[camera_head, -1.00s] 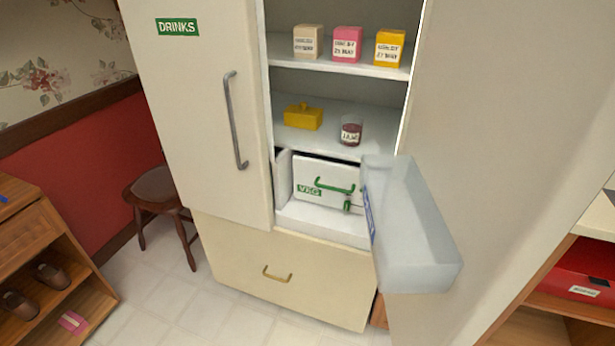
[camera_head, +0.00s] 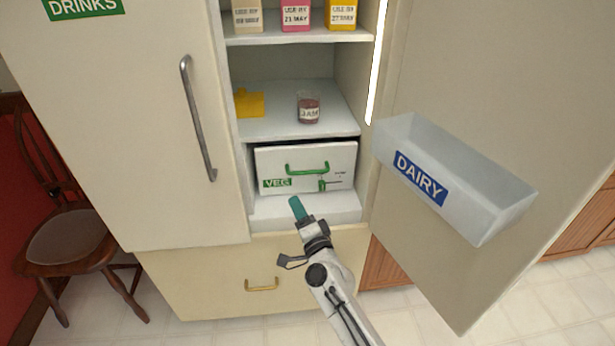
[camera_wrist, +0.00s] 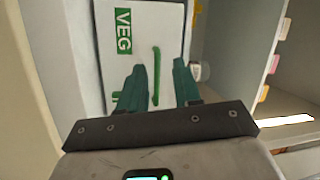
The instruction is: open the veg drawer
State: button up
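The veg drawer (camera_head: 330,165) is a white box front with a green VEG label, low inside the open right side of the fridge. It looks shut. Its green bar handle (camera_head: 307,168) is on the upper middle of the front, with a small green latch-like piece (camera_head: 322,184) below it. My gripper (camera_head: 297,208) is in front of and below the drawer. In the wrist view my gripper (camera_wrist: 158,85) shows its two teal fingers apart, with the green handle (camera_wrist: 156,75) seen in the gap between them. I cannot tell whether they touch it; nothing is gripped.
The right fridge door stands open with a clear DAIRY bin (camera_head: 455,180) sticking out at the right. The DRINKS door (camera_head: 130,130) is shut at the left. A jam jar (camera_head: 308,108) and a yellow dish (camera_head: 249,103) sit on the shelf above the drawer.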

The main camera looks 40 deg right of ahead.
aim_at(308, 173)
jog(key=w+d+m+h+b, duration=0.1)
jog(key=w+d+m, duration=0.1)
jog(key=w+d, duration=0.1)
jog(key=w+d+r+m+g+h+b, duration=0.1)
jog(key=w+d+m+h, duration=0.1)
jog(key=d, duration=0.2)
jog(key=w+d+m+g+h+b, duration=0.1)
jog(key=w+d+m+h, duration=0.1)
jog(key=w+d, duration=0.1)
jog(key=shift+w+d+r+b, duration=0.2)
jog(key=shift+w+d+b, duration=0.15)
jog(key=shift+d+b, duration=0.1)
grip_shut()
dwell(0.3)
